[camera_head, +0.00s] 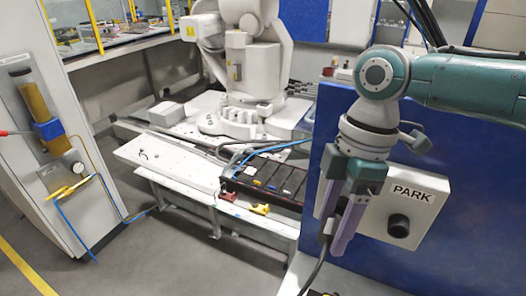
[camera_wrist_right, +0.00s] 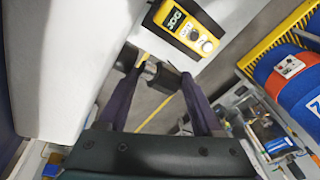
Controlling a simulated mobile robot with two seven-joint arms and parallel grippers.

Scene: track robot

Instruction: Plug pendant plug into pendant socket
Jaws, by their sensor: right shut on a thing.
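My right gripper (camera_head: 335,222) hangs fingers-down in the head view, left of the PARK box. Its purple fingers are shut on a dark plug, and a dark cable (camera_head: 316,268) runs down from there. In the right wrist view the dark plug (camera_wrist_right: 166,76) shows between the fingertips of my right gripper (camera_wrist_right: 160,82). The head view hides most of the plug. A round black fitting (camera_head: 398,226) sits on the white PARK box (camera_head: 425,186); I cannot tell whether it is the pendant socket. The plug is apart from it. My left gripper is not in view.
A blue panel (camera_head: 460,255) stands behind the PARK box. A yellow pendant marked JOG (camera_wrist_right: 186,26) shows in the right wrist view, near the fingers. A white robot arm (camera_head: 245,70) stands at the back. Open grey floor (camera_head: 160,262) lies at front left.

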